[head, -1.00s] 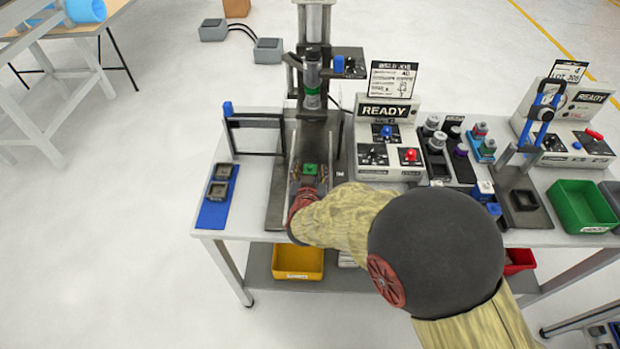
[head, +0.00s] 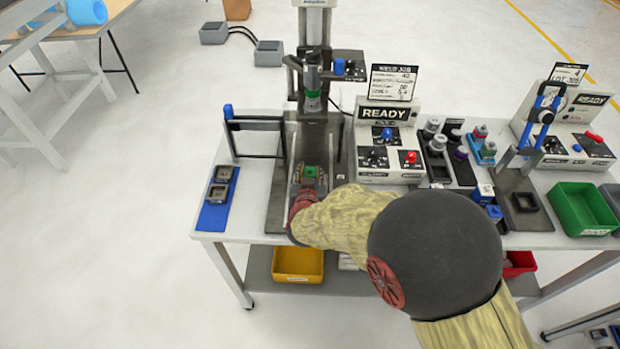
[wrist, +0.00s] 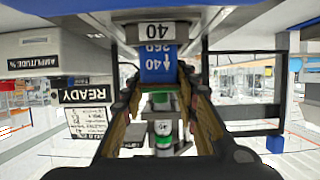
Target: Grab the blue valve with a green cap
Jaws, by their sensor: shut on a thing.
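The blue valve's green cap (head: 310,171) shows from above in the head view, below the tall press spindle. My gripper (head: 310,176) has a finger on each side of it. In the wrist view, which is upside down, the blue valve body (wrist: 158,66) with a printed label sits between the tips of my gripper (wrist: 160,84). The fingers are shut on the valve. A grey block (wrist: 163,31) marked 40 lies directly against the blue body; I cannot tell whether the valve is clear of it. Green parts beyond the fingers are hard to tell apart.
The press spindle (head: 312,80) hangs above and behind the valve. A black frame with a blue knob (head: 228,110) stands at left, and the READY control box (head: 390,138) at right. A blue tray (head: 212,214) lies at the table's left edge.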

